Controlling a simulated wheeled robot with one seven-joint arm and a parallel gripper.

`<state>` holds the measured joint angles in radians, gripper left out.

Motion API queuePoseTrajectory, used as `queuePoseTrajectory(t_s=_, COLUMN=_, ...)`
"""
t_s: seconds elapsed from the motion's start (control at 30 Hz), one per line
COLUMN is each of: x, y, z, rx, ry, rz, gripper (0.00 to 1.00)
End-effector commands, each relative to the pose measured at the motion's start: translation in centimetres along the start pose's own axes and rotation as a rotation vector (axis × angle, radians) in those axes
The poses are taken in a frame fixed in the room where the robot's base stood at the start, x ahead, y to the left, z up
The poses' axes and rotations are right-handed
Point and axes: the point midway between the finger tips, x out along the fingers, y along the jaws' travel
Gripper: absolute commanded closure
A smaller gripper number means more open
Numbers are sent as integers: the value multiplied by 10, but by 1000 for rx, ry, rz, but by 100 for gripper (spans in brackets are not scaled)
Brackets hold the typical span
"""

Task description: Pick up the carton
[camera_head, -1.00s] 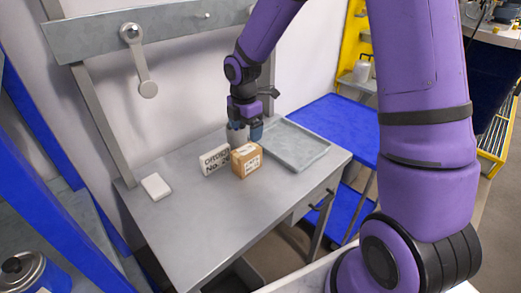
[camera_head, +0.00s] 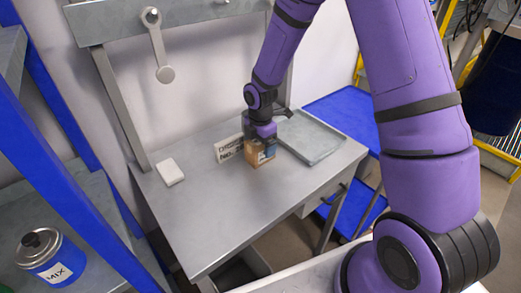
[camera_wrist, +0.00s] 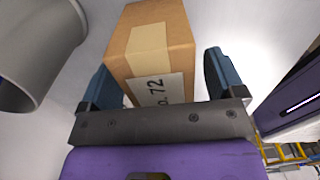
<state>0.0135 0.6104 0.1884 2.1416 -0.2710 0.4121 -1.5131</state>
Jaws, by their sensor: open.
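The carton (camera_head: 258,157) is a small brown box on the grey table, partly hidden by my gripper in the head view. In the wrist view the carton (camera_wrist: 152,50) shows tan tape and a white label reading "72". My gripper (camera_head: 260,146) is at the carton from above. In the wrist view my gripper (camera_wrist: 163,78) is open, with one blue finger on each side of the carton. A gap shows between the right finger and the box; the left finger is close to its side.
A white sign (camera_head: 229,148) stands just left of the carton, and a grey tray (camera_head: 312,136) lies to its right. A white block (camera_head: 170,172) sits at the table's left. A grey cylindrical vessel (camera_wrist: 38,55) is near my gripper in the wrist view. The table's front is clear.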

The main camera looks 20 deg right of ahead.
Motion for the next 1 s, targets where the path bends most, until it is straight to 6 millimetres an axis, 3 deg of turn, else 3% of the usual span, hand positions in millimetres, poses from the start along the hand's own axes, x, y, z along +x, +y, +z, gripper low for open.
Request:
queuePoseTrajectory(t_s=0.33, x=7, y=0, z=0, rx=0, ry=0, rz=1, gripper=14)
queuePoseTrajectory(t_s=0.5, x=7, y=0, z=0, rx=0, ry=0, rz=1, gripper=53)
queuePoseTrajectory(t_s=0.6, x=7, y=0, z=0, rx=0, ry=0, rz=1, gripper=70)
queuePoseTrajectory(t_s=1.0, x=0, y=1, z=0, rx=0, ry=-1, rz=3, gripper=70)
